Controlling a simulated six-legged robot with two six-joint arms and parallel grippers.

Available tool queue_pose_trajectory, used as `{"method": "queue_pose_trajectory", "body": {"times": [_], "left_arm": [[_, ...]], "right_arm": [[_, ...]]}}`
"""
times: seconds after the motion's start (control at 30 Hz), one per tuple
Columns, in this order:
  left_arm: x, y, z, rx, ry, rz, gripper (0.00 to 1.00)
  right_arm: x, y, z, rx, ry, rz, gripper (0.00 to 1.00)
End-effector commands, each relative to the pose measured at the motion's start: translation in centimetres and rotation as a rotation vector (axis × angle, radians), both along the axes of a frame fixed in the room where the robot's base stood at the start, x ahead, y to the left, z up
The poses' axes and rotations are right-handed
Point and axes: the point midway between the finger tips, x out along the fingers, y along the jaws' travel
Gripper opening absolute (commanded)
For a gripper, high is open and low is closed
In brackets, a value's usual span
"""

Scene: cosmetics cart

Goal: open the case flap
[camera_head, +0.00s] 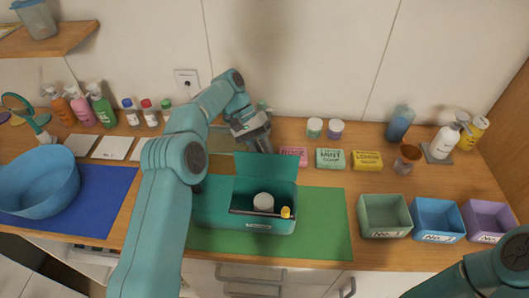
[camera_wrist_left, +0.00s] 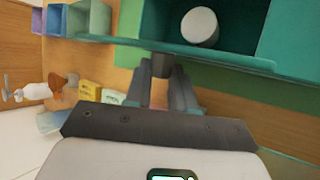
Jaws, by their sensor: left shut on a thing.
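The teal case (camera_head: 215,207) stands on the green mat with its flap (camera_head: 266,167) raised at the back, tilted up. The right part of the case is uncovered. A white round jar (camera_head: 263,202) shows inside, also in the left wrist view (camera_wrist_left: 199,27). My left gripper (camera_head: 262,146) is behind the case at the flap's upper edge. In the left wrist view my left gripper (camera_wrist_left: 162,72) is shut on a small dark tab at the edge of the teal flap (camera_wrist_left: 200,52). My right gripper is out of view; only part of that arm shows at lower right.
A yellow-capped item (camera_head: 286,212) and a dark bar lie at the case front. Pink, green and yellow soap boxes (camera_head: 330,158) stand right of the flap. Three open bins (camera_head: 384,232) stand at right. A blue basin (camera_head: 38,190) is at left. The green mat (camera_head: 325,225) is clear right of the case.

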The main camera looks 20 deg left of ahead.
Motion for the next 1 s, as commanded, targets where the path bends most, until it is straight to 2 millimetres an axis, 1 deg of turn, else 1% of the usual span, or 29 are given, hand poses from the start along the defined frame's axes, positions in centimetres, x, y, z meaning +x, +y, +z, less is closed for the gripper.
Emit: {"method": "queue_pose_trajectory", "body": {"times": [0.07,0.1,0.13,0.17,0.67,1.0], "left_arm": [[-0.07,0.06,-0.39,0.004,0.005,0.000,0.00],[-0.07,0.06,-0.39,0.004,0.005,0.000,0.37],[-0.07,0.06,-0.37,0.004,0.005,0.000,0.47],[-0.07,0.06,-0.34,0.004,0.004,-0.001,0.51],[-0.10,-0.02,0.08,0.003,-0.011,-0.001,0.51],[-1.04,-0.28,0.55,0.036,-0.147,0.000,0.51]], "right_arm": [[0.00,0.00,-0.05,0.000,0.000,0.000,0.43],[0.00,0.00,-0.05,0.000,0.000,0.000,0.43],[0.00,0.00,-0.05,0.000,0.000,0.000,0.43],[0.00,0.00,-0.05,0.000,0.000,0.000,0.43],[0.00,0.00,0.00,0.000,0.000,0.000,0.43],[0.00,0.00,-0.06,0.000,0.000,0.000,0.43]]}}
